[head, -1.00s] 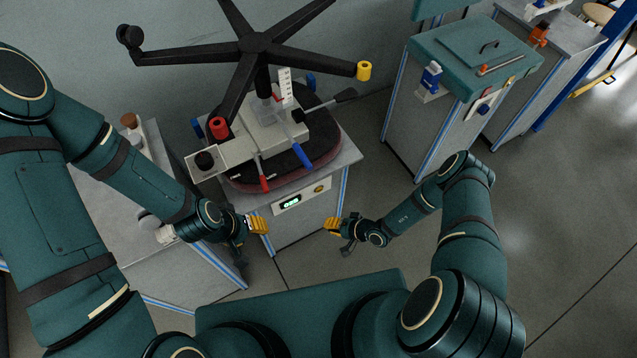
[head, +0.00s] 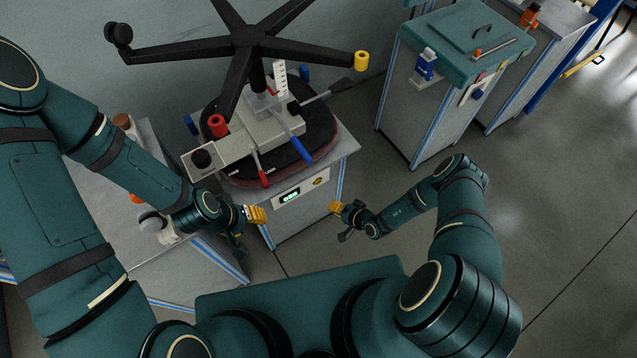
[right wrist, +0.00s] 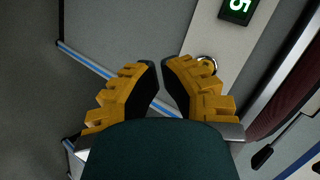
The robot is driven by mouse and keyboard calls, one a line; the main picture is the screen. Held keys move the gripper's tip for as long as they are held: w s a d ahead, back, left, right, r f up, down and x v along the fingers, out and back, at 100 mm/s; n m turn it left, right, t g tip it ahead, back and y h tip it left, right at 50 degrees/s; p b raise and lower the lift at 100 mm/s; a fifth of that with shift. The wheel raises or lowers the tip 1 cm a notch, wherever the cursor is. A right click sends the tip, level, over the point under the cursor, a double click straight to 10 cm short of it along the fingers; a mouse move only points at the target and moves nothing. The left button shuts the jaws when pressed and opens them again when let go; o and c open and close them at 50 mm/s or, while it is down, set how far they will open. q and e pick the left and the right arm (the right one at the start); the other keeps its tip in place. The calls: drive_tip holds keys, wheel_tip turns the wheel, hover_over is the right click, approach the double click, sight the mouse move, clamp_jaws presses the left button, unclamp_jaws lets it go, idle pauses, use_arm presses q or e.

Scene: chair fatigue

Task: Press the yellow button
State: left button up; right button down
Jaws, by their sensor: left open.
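The small round yellow button (head: 318,181) sits on the light front panel of the machine, right of a lit green display (head: 289,196). In the right wrist view a round ring (right wrist: 208,62), probably the button's, shows partly behind a right fingertip. My right gripper (head: 338,209) is in front of the machine, below and slightly right of the button, apparently without touching it. Its yellow fingers (right wrist: 160,78) have tips close together with a narrow gap and nothing between them. My left gripper (head: 257,215) is open, left of and below the panel.
The machine (head: 230,158) carries an upturned chair base (head: 245,42) with spread legs and red and blue handles. A grey cabinet (head: 152,262) stands left under my left arm. A green-topped cart (head: 450,45) stands at the back right. The floor (head: 560,220) at right is clear.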

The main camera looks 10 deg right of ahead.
sight(318, 182)
drive_tip(key=w+a+b, duration=0.2)
drive_tip(key=w+b, duration=0.1)
drive_tip(key=w, duration=0.4)
drive_tip(key=shift+a, duration=0.3)
drive_tip(key=shift+w, duration=0.1)
idle(1.1)
drive_tip(key=shift+w+a, duration=0.15)
drive_tip(key=shift+w, duration=0.1)
drive_tip(key=shift+w+a, duration=0.1)
drive_tip(key=shift+w, duration=0.25)
idle(0.9)
drive_tip(key=shift+p, duration=0.3)
drive_tip(key=shift+s+d+p, duration=0.2)
drive_tip(key=shift+s+p, duration=0.35)
drive_tip(key=shift+s, duration=0.2)
